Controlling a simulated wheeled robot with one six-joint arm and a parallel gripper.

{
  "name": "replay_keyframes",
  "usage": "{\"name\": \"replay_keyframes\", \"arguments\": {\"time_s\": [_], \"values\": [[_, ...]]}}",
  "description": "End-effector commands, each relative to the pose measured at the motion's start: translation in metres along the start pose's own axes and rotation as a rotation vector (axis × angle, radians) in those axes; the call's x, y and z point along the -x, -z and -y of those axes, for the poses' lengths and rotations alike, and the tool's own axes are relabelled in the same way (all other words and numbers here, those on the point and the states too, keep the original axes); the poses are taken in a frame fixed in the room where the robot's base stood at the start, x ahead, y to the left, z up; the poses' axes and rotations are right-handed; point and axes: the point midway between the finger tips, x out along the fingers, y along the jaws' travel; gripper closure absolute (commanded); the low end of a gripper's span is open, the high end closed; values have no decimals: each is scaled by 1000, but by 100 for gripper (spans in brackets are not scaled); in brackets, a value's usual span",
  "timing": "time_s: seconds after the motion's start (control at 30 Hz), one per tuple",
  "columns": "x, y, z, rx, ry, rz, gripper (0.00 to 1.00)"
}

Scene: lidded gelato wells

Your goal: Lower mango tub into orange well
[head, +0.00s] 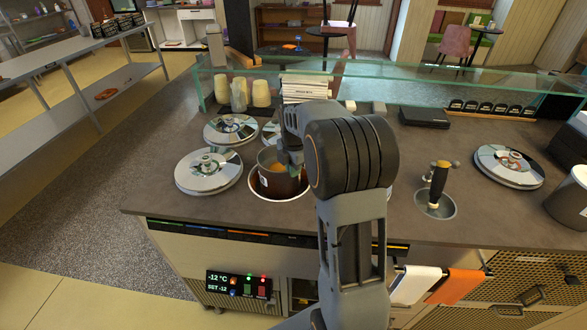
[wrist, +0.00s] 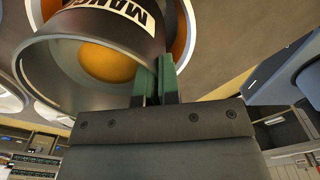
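The mango tub (head: 278,184) is a dark round tub with orange gelato inside. In the wrist view, the tub (wrist: 100,22) shows part of a white label reading "MANG". My gripper (head: 291,158) is shut on the tub's rim; its green fingers (wrist: 157,75) pinch the wall from both sides. The tub is over the open well (head: 279,199), whose pale ring shows around its lower part. An orange ring of the well (wrist: 181,35) shows behind the tub in the wrist view. I cannot tell how deep the tub sits; its bottom is hidden.
A metal lid stack (head: 209,171) lies left of the well, another lid (head: 231,129) behind it. A scoop stands in a round sink (head: 436,204) to the right, with more lids (head: 508,165) beyond. A glass guard (head: 420,87) runs along the counter's back.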

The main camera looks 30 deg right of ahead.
Motion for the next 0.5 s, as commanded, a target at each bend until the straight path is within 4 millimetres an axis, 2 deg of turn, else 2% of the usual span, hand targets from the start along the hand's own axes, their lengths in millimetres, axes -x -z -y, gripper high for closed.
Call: {"name": "replay_keyframes", "arguments": {"time_s": [0.5], "values": [[-17, 0, -1, 0, -5, 2, 100]]}}
